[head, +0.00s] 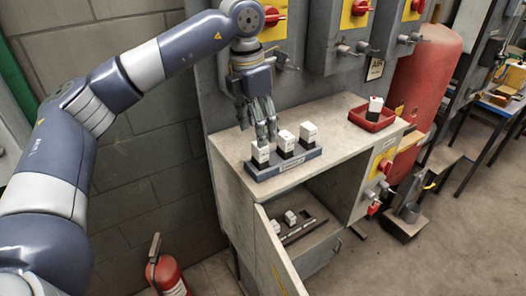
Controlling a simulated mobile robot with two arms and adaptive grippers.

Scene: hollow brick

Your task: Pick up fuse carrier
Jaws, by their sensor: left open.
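Three white fuse carriers stand upright in a row on a dark grey holder (290,166) on the cabinet top: a left one (261,152), a middle one (285,141) and a right one (308,131). Another white and dark fuse carrier (375,104) sits tilted in a red tray (358,119) at the right. My left gripper (261,133) points down, open, with its fingertips just above or behind the left and middle carriers. Contact cannot be told from this angle. My right gripper is not in view.
The cabinet door (275,258) hangs open below, with small white parts (290,217) on a rack inside. Grey electrical boxes (330,35) with red switches are behind the cabinet top. A red fire extinguisher (165,272) stands at lower left. The cabinet top between holder and tray is clear.

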